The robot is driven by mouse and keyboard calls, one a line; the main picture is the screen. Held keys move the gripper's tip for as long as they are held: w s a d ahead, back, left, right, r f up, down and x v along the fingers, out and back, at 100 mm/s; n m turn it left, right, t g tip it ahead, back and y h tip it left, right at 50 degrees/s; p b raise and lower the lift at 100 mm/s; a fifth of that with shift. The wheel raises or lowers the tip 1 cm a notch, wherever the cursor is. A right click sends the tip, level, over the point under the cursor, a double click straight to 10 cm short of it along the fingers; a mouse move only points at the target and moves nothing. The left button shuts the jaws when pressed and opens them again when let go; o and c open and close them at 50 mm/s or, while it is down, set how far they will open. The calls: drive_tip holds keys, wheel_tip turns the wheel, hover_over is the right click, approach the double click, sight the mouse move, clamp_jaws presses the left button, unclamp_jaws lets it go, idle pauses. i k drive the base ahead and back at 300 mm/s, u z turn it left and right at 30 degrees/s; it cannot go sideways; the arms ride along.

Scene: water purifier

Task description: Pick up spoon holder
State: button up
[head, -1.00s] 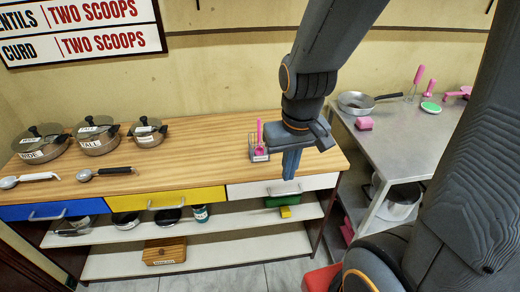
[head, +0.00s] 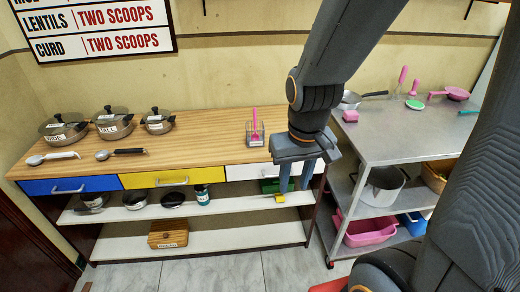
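The spoon holder (head: 255,134) is a small clear container with a label, standing on the wooden counter near its right end. A pink utensil (head: 254,116) stands upright in it. My gripper (head: 294,188) points down in front of the white drawer, to the right of the holder and nearer to me. Its two fingers are apart with nothing seen between them. The gripper does not touch the holder.
Drawers (head: 172,175) and open shelves lie below. A steel table (head: 410,135) with a pan and pink utensils is at right. The counter's middle is clear.

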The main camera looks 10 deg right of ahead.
sight(260, 143)
drive_tip(key=u, duration=0.3)
drive_tip(key=i, duration=1.15)
drive_tip(key=z, duration=0.5)
